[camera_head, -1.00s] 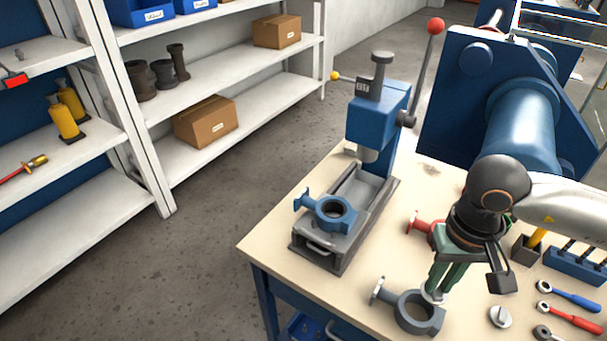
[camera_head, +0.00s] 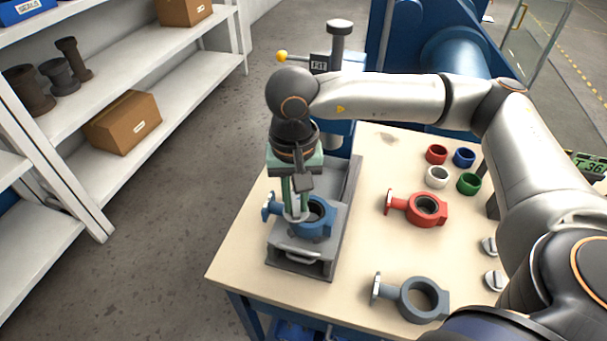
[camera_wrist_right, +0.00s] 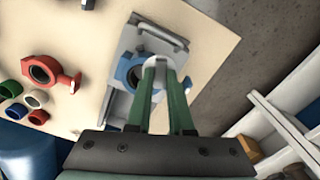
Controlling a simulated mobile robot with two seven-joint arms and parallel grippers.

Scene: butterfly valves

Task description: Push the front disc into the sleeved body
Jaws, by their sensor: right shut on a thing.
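The blue valve body (camera_head: 320,228) lies on the grey sliding plate of the press, its flanged neck pointing left. It also shows in the right wrist view (camera_wrist_right: 127,72). My right gripper (camera_head: 297,212) points down over the left side of its bore, shut on a pale grey disc (camera_head: 292,218). The fingers partly hide the disc and bore, so I cannot tell whether the disc touches the body or whether a sleeve lines it. Two other grey discs (camera_head: 490,247) (camera_head: 494,281) lie at the table's right. My left gripper is out of view.
A red body (camera_head: 425,209) and a grey body (camera_head: 402,300) lie on the table right of the press. Red, blue, white and green sleeves (camera_head: 468,184) stand behind them. The press column (camera_head: 338,48) rises behind my gripper. Shelves stand at left.

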